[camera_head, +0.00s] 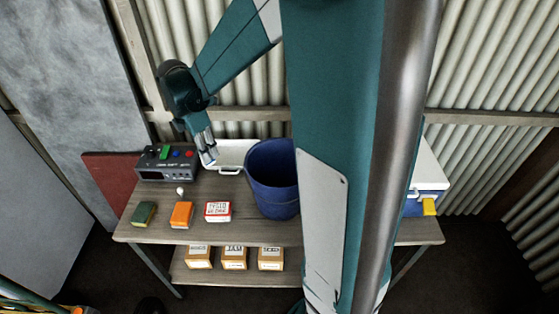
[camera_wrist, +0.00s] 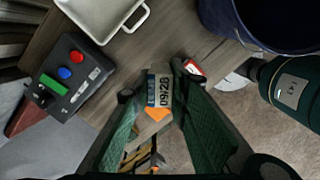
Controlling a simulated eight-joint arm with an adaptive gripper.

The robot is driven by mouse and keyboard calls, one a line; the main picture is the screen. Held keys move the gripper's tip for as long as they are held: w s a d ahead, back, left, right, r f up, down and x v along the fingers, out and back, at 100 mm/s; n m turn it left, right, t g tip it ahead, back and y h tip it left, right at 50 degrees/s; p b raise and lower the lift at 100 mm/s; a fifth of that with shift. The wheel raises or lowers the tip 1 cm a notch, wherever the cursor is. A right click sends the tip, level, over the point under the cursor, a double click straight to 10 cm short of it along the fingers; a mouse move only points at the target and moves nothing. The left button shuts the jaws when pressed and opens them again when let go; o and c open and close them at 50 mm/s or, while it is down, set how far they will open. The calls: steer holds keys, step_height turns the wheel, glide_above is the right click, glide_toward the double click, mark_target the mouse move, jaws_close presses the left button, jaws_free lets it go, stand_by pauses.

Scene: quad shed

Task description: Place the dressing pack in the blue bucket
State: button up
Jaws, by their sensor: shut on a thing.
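My gripper (camera_head: 207,150) is above the table, left of the blue bucket. In the wrist view my gripper (camera_wrist: 158,92) is shut on a small pale pack (camera_wrist: 164,90) with a blue band and the print "09/28", which I take as the dressing pack. In the head view the pack is too small to make out clearly. The blue bucket (camera_head: 271,180) stands upright on the table, partly behind my arm. Its rim and side also show at the top right of the wrist view (camera_wrist: 226,22). The pack is outside the bucket.
A white tray (camera_head: 235,153) lies behind my gripper, and a grey button box (camera_head: 166,164) stands to its left. Green (camera_head: 144,213), orange (camera_head: 181,215) and white-red (camera_head: 218,211) boxes line the table front. A blue-white cooler (camera_head: 428,178) stands right. Cartons (camera_head: 234,258) sit on the lower shelf.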

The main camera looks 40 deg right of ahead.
mark_target(206, 147)
steer(key=r, duration=0.8)
steer(key=shift+s+d+r, duration=0.15)
steer(key=shift+d+r, duration=0.05)
steer(key=shift+r, duration=0.1)
steer(key=s+d+m+g, duration=0.1)
steer(key=s+d+m, duration=0.8)
steer(key=s+d, duration=0.95)
step_height(206, 147, down, 18)
steer(key=s+a, duration=0.1)
steer(key=shift+s+a, duration=0.15)
steer(key=shift+a, duration=0.2)
steer(key=shift+f, duration=0.2)
steer(key=shift+f+b, duration=0.8)
steer(key=shift+f, duration=2)
steer(key=shift+f, duration=0.1)
steer(key=shift+f+b, duration=0.45)
steer(key=shift+f, duration=1.55)
